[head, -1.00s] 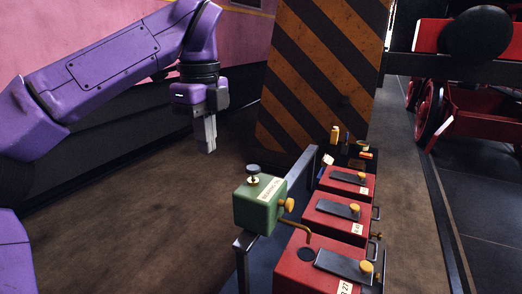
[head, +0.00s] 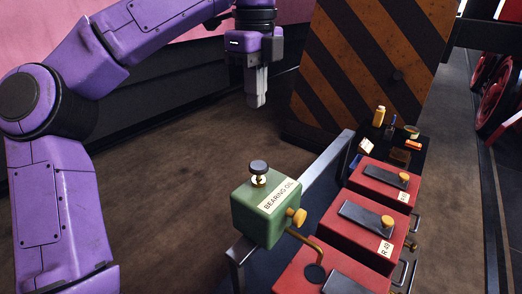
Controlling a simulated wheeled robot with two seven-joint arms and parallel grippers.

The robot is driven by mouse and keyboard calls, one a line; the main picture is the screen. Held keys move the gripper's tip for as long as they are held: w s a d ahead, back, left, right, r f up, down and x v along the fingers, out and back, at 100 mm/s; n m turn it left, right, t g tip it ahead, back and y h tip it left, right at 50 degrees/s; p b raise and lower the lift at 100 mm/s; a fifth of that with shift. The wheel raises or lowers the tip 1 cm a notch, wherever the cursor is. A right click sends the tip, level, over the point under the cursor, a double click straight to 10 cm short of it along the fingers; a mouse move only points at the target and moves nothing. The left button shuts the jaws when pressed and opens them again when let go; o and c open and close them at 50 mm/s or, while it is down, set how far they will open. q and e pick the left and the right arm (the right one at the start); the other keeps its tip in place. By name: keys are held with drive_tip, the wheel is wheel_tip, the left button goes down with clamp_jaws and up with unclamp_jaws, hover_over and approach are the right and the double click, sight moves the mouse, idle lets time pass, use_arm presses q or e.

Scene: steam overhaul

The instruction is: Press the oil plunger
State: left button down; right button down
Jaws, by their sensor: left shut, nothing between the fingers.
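The oil plunger (head: 258,168) is a dark round knob on a short stem on top of a green box (head: 262,218) labelled "BEARING OIL". The box has a brass knob on its side and a bent brass spout (head: 305,242) that reaches over the nearest red box. The plunger stands up from the box top, with a pale part of the stem showing. My left gripper (head: 257,104) is shut and empty, pointing down, beyond the plunger in the picture and apart from it. My right gripper is out of view.
Several red boxes (head: 352,232) with dark lids and brass knobs stand in a row on the bench. Small items, including a yellow bottle (head: 379,116), lie at its far end. A striped pillar (head: 365,75) stands behind. Open floor (head: 170,150) lies left of the bench.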

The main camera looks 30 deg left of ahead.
use_arm(q)
approach(258, 165)
wheel_tip(258, 165, down, 7)
drive_tip(key=shift+r, duration=0.1)
drive_tip(key=shift+s, duration=0.1)
idle(0.4)
